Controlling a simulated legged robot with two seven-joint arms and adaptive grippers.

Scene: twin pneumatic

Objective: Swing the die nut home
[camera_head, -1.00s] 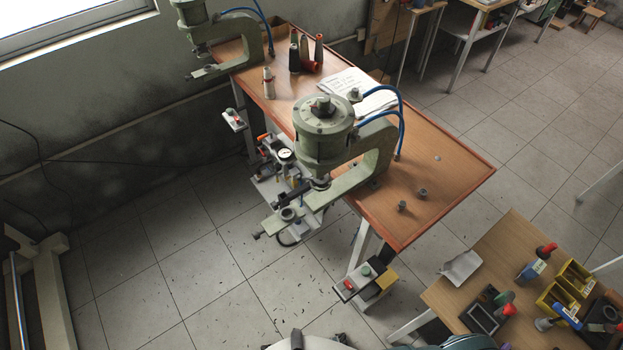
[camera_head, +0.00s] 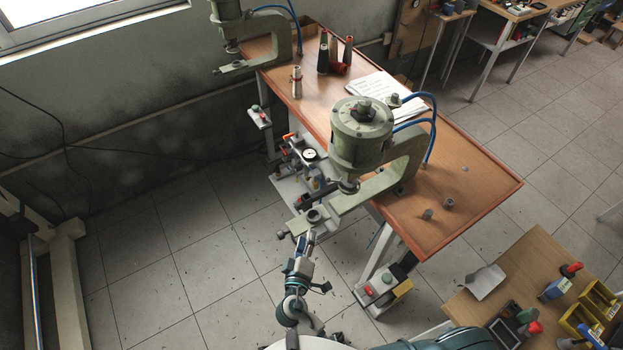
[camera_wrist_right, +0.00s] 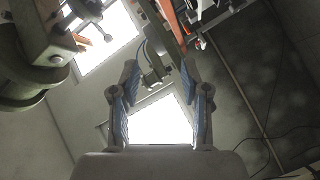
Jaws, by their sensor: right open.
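The near green press (camera_head: 361,130) stands at the table's front edge, its lower arm (camera_head: 350,201) reaching out to the left. A round dark collar with a hole, apparently the die nut (camera_head: 316,215), sits near the end of that arm. A small ball-ended handle (camera_head: 281,235) sticks out beside it. My right gripper (camera_head: 306,243) is just below the collar, pointing up at it; whether they touch is unclear. In the right wrist view its two fingers (camera_wrist_right: 158,75) are apart with nothing between them. A ball-ended lever (camera_wrist_right: 107,37) shows at upper left there. My left gripper is out of view.
A second press (camera_head: 232,35) stands at the table's far end. A gauge unit (camera_head: 310,154) hangs behind the lower arm. A wooden bench (camera_head: 520,270) with tools is at right.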

